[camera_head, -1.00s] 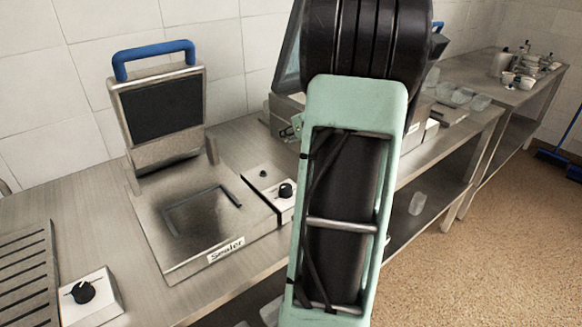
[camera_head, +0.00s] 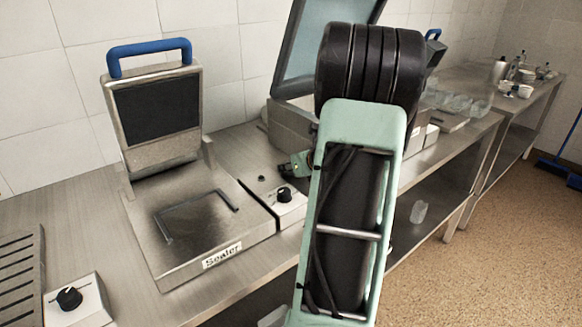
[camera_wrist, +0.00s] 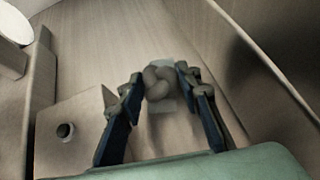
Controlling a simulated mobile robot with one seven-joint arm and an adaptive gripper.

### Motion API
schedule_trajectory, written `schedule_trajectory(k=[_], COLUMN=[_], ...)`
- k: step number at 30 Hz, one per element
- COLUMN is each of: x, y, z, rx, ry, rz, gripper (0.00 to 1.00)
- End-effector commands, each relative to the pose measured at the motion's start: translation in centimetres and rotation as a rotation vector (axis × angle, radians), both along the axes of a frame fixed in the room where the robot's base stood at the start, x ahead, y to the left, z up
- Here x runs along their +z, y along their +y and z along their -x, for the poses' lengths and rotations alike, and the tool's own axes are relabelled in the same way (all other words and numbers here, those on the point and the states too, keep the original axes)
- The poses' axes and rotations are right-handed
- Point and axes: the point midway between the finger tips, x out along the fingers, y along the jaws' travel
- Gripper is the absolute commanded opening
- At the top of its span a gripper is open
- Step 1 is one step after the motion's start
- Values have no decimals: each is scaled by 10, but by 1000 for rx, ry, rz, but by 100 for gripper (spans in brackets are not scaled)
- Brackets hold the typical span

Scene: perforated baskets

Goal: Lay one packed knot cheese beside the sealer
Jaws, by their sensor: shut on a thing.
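The sealer (camera_head: 190,275) stands on the steel counter at the left in the head view, its blue-handled lid raised and its label on the front. In the wrist view, a pale brown knot cheese (camera_wrist: 157,82) in a clear packet sits between my gripper's fingertips (camera_wrist: 158,84). My gripper is shut on it, with one dark blue finger on each side. The packet's pale ends show above and below the knot. In the head view my arm hides most of the gripper, and I cannot make out the cheese there.
A knob box (camera_head: 78,303) and a slatted metal plate (camera_head: 22,275) are at the front left. Another knob box (camera_head: 284,205) adjoins the sealer's right side. Behind my arm is a machine with a raised lid (camera_head: 312,50). Clear containers (camera_head: 460,103) stand farther right.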

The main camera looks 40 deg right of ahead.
Motion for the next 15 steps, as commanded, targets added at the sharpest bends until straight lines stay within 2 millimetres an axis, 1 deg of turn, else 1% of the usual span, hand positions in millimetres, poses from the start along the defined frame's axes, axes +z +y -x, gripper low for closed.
schedule_trajectory(k=[3, 4, 8, 9, 15], x=[-4, -4, -3, -3, -3], y=[0, 0, 0, 0, 0], z=[0, 0, 0, 0, 0], rx=[1, 0, 0, 0, 0], ry=[0, 0, 0, 0, 0], rz=[1, 0, 0, 0, 0], gripper=[8, 33, 47, 50, 50])
